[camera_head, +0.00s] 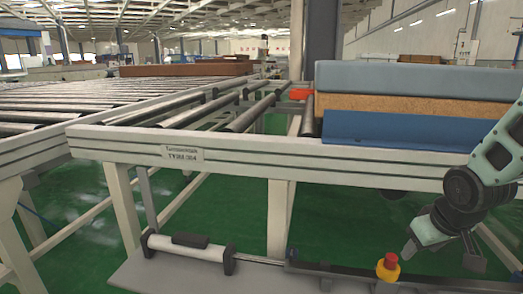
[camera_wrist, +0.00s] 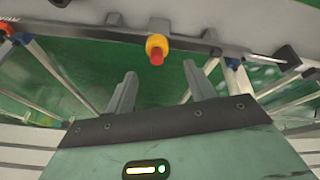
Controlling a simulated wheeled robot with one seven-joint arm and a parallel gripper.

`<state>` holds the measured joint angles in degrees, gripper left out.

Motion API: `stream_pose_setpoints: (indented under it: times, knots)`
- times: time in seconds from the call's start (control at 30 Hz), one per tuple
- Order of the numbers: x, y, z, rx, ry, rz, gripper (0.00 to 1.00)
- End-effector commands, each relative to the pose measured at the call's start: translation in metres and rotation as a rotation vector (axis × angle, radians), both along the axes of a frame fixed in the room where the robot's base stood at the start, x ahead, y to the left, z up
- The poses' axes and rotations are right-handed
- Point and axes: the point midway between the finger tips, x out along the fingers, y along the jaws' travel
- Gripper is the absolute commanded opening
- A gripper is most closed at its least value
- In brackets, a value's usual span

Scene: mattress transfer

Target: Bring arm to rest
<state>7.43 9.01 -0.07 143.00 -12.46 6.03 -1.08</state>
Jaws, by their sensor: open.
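My arm (camera_head: 501,150) is bent down at the right edge of the head view, in front of the conveyor frame. My gripper (camera_head: 440,254) hangs low at its end, beside a red-and-yellow push button (camera_head: 388,266). In the wrist view my gripper (camera_wrist: 160,75) is open, with its two fingers spread apart and nothing between them. The push button (camera_wrist: 157,48) shows beyond the fingers, apart from them. A stack of mattresses, blue-grey (camera_head: 410,77), brown (camera_head: 400,108) and blue (camera_head: 395,129), lies on the conveyor's right part.
The roller conveyor's pale front rail (camera_head: 240,153) crosses the head view, with legs below it. A grey ledge (camera_head: 165,275) runs along the bottom and carries a white cylinder (camera_head: 188,248). More brown mattresses (camera_head: 187,69) lie farther back. The green floor (camera_head: 335,220) shows under the conveyor.

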Motion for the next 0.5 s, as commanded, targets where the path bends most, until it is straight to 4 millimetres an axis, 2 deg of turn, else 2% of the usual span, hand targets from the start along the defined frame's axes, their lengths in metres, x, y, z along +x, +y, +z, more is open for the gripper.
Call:
stream_pose_setpoints:
  times: [0.03, 0.17, 0.3, 0.5]
  knots:
    - [-0.017, 0.018, 0.009, 0.025, 0.033, -0.020, 0.54]
    - [-0.064, 0.058, 0.023, 0.108, 0.141, -0.079, 0.54]
    - [-0.084, 0.121, 0.027, 0.099, 0.211, 0.110, 0.54]
    - [-0.133, 0.190, 0.034, 0.068, 0.295, 0.349, 0.54]
